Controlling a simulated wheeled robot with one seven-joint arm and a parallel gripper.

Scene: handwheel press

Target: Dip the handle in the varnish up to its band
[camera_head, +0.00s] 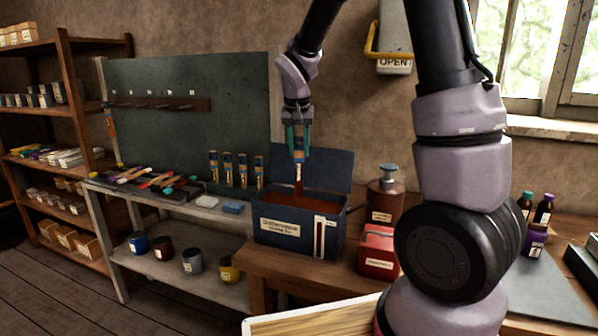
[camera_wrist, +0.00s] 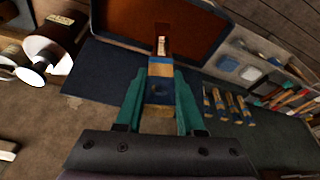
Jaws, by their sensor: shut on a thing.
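My gripper (camera_head: 298,145) points down over the varnish tank (camera_head: 268,234) and is shut on a handle (camera_head: 298,172). The teal fingers also show in the wrist view (camera_wrist: 159,105). The handle is upright, with blue and tan parts near the fingers and a pale and dark red lower part. In the wrist view the handle (camera_wrist: 159,86) runs down towards the brown-red varnish (camera_wrist: 120,18). Its lower end is over or in the varnish; I cannot tell how deep, nor exactly where the band lies against the surface.
The tank's blue lid (camera_head: 318,168) stands open behind. A brown pump bottle (camera_head: 386,195) and a red box (camera_head: 377,250) stand at its right. Brushes and blocks lie on the grey bench (camera_head: 110,190).

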